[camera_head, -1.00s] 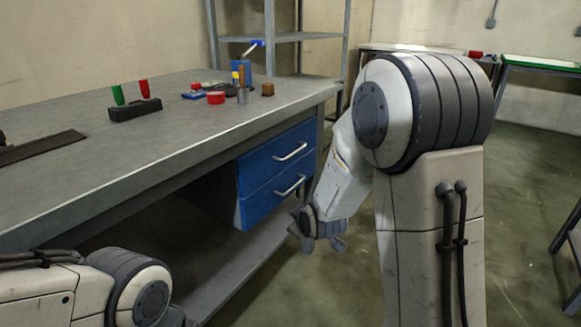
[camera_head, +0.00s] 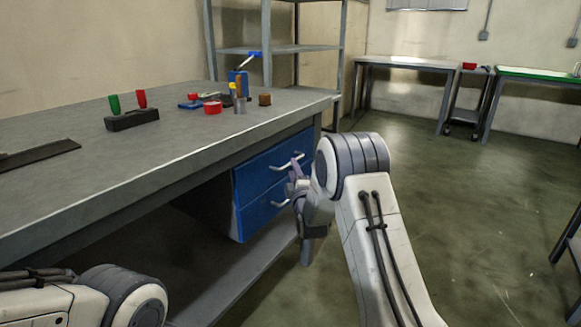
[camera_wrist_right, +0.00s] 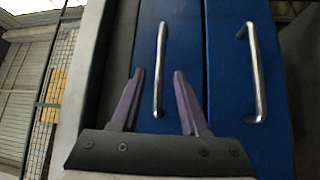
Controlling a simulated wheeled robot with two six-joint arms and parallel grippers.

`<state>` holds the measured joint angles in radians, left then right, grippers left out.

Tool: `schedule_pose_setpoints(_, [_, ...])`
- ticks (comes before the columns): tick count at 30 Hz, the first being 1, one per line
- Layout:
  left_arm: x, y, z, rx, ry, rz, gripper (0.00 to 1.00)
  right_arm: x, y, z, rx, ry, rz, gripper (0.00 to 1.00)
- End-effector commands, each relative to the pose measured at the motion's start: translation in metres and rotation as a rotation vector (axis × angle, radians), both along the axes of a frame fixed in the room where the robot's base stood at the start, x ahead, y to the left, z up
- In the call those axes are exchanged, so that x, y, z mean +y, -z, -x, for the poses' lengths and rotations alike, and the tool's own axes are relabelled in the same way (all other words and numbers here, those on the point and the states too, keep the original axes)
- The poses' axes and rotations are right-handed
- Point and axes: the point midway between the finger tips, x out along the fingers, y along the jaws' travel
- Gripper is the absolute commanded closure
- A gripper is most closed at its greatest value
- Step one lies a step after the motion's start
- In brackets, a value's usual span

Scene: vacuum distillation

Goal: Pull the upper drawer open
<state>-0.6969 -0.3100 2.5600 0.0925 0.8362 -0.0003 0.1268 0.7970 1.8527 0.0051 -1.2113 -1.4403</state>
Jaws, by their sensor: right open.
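The blue upper drawer (camera_head: 262,172) sits under the workbench top, and its front looks closed. Its silver bar handle (camera_head: 283,167) is partly behind my right gripper (camera_head: 297,173). In the right wrist view the picture is turned sideways. There the upper handle (camera_wrist_right: 160,70) stands between the two purple fingers of my open right gripper (camera_wrist_right: 158,78). The fingers look apart from the bar, and I cannot tell how deep it sits between them. The lower drawer (camera_head: 258,215) with its own handle (camera_wrist_right: 256,75) is below. My left gripper is out of view.
The grey workbench (camera_head: 150,165) overhangs the drawers. On it stand a black rack (camera_head: 132,119) with red and green handles, a red container (camera_head: 212,107) and other small items. A lower shelf (camera_head: 240,275) runs beneath. Open floor (camera_head: 460,200) lies to the right.

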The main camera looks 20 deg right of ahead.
Motion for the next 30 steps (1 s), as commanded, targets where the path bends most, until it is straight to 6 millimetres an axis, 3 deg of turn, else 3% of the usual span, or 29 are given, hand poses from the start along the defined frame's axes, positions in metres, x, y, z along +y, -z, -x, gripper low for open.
schedule_pose_setpoints(3, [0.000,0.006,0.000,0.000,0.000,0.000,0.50,-0.003,-0.001,-0.019,-0.001,0.000,-0.001,0.55])
schedule_pose_setpoints(9, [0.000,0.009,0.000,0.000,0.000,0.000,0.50,-0.005,-0.004,-0.037,0.001,0.000,-0.001,0.55])
schedule_pose_setpoints(20, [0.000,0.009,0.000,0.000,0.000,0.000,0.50,-0.006,-0.005,-0.041,0.002,0.000,-0.001,0.55])
schedule_pose_setpoints(23, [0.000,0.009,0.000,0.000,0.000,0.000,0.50,-0.005,-0.005,-0.041,0.002,0.000,-0.001,0.94])
schedule_pose_setpoints(24, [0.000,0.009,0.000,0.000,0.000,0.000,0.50,-0.005,-0.005,-0.041,0.002,0.000,-0.001,1.00])
schedule_pose_setpoints(30, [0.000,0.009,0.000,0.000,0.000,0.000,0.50,-0.005,-0.005,-0.041,0.002,0.000,-0.001,1.00])
